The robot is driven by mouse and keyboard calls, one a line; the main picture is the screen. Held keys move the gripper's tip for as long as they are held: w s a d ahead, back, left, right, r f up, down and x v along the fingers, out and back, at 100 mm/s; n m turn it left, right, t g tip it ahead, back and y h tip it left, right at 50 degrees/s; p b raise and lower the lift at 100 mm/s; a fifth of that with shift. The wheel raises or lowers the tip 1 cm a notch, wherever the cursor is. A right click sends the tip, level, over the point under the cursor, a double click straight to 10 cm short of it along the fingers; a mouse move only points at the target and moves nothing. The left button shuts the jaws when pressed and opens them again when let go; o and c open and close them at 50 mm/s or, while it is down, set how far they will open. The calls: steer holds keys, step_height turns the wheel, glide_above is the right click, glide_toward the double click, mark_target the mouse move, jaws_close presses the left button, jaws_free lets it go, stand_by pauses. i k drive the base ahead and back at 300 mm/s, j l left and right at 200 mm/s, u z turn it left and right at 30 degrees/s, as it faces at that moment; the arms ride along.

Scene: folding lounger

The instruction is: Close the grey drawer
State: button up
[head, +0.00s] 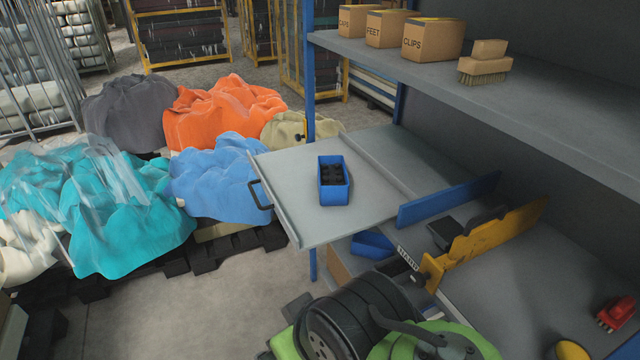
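The grey drawer (300,222) is pulled out toward the left from the blue-framed shelf unit. It looks like a flat grey tray with low rims. Its black bar handle (260,194) is on the left front edge. A small blue bin (333,194) with black parts inside stands on the drawer. Part of my arm, black and green, shows at the bottom centre, below the drawer and apart from it in the picture. My gripper's fingers are not visible.
An upper shelf (540,90) overhangs on the right with several cardboard boxes (432,40) and a brush (485,63). A blue divider (447,200) and a yellow divider (492,238) stand right of the drawer. Fabric heaps (222,178) lie to the left. Floor (190,310) is clear at lower left.

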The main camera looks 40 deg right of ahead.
mark_target(288, 177)
steer(key=z, duration=0.6)
steer(key=j+u, duration=0.1)
steer(key=u, duration=0.3)
steer(key=i+u, duration=0.15)
steer(key=u, duration=0.3)
steer(key=j+u, duration=0.1)
steer(key=u, duration=0.3)
steer(key=i+u, duration=0.15)
steer(key=u, duration=0.3)
